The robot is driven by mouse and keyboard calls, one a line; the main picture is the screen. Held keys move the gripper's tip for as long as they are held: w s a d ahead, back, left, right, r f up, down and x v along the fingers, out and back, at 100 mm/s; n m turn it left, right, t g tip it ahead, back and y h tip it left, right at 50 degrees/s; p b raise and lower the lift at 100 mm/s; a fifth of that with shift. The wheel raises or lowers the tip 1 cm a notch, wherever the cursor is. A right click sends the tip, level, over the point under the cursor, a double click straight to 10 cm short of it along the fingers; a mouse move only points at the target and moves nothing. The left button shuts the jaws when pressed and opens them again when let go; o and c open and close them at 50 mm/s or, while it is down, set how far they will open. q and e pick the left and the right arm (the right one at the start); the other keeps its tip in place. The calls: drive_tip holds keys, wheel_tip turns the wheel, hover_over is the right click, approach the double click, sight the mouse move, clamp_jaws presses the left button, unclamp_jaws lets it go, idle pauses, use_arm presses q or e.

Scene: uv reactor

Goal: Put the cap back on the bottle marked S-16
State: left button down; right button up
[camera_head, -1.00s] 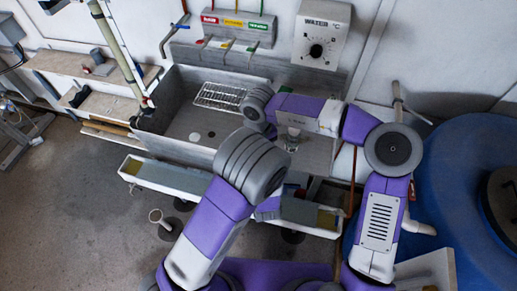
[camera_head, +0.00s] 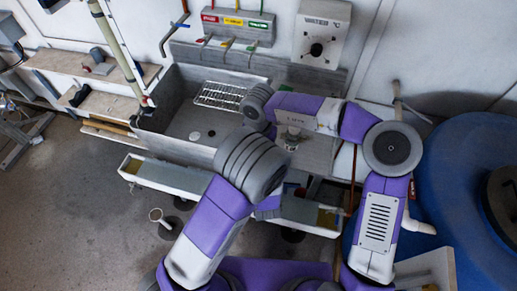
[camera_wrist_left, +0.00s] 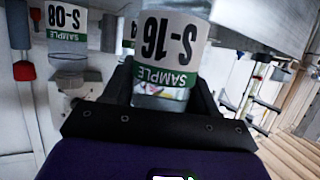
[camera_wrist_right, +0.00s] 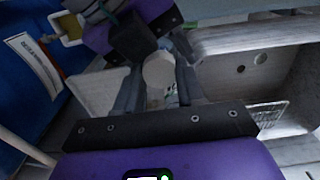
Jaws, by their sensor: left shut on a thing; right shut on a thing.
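The bottle marked S-16 (camera_wrist_left: 165,45) is in the left wrist view, with a white label and green SAMPLE band appearing upside down in the picture. My left gripper (camera_wrist_left: 162,92) is shut around it. In the right wrist view a pale, rounded cap (camera_wrist_right: 158,70) sits between the dark fingers of my right gripper (camera_wrist_right: 158,88), which is shut on it. My left gripper's purple body is just beyond that cap. The bottle's mouth is not clear in any view. In the head view my arm links hide most of both grippers.
A bottle marked S-08 (camera_wrist_left: 67,35) and part of another bottle show behind. The grey sink (camera_head: 165,115) holds a wire rack (camera_head: 220,95). A control box with a dial (camera_head: 320,30) is on the wall. A large blue drum (camera_head: 460,150) stands at the right.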

drive_tip(key=shift+m, duration=0.4)
drive_tip(key=o, duration=1.2)
drive_tip(key=shift+c, duration=0.2)
drive_tip(key=shift+r, duration=2.3)
